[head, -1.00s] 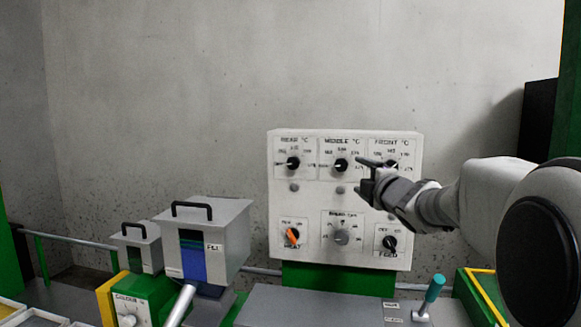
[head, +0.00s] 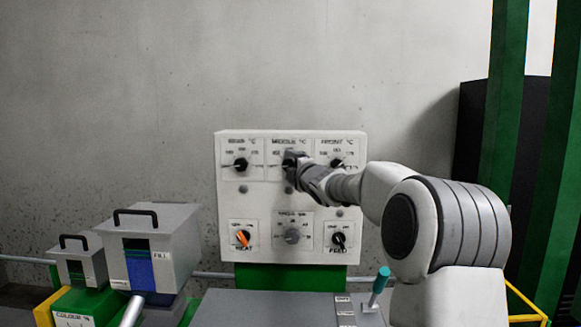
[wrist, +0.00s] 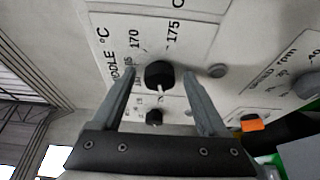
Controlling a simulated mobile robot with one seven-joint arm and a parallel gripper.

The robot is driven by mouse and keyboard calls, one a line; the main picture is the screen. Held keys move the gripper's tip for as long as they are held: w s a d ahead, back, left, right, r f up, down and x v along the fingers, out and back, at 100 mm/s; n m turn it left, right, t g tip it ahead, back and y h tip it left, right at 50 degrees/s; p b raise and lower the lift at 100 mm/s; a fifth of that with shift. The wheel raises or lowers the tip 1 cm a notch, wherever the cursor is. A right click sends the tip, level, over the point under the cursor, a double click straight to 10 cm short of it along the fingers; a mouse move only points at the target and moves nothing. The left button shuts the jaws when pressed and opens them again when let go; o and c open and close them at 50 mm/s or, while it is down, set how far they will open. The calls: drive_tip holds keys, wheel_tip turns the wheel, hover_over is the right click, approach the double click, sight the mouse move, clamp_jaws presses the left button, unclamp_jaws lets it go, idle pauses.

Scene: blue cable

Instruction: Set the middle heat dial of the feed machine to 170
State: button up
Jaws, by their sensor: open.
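The feed machine's white control panel (head: 351,204) stands against the back wall, with the rear, middle and front heat dials along its top row. My gripper (head: 290,163) is at the middle dial and mostly hides it in the head view. In the wrist view the black middle dial (wrist: 158,74) shows between the two fingertips of my open gripper (wrist: 158,73), one on each side. I cannot tell whether they touch it. The printed 170 and 175 show above it in this turned view.
The rear dial (head: 240,164) and front dial (head: 337,165) flank the middle one. Below are an orange heat switch (head: 242,237), a grey screw-speed dial (head: 292,236) and a feed switch (head: 338,239). A teal-handled lever (head: 379,283) and a grey hopper (head: 152,245) stand lower down.

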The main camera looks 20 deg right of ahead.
clamp_jaws()
idle(0.4)
drive_tip(key=shift+f+b, duration=0.15)
drive_tip(key=shift+b, duration=0.3)
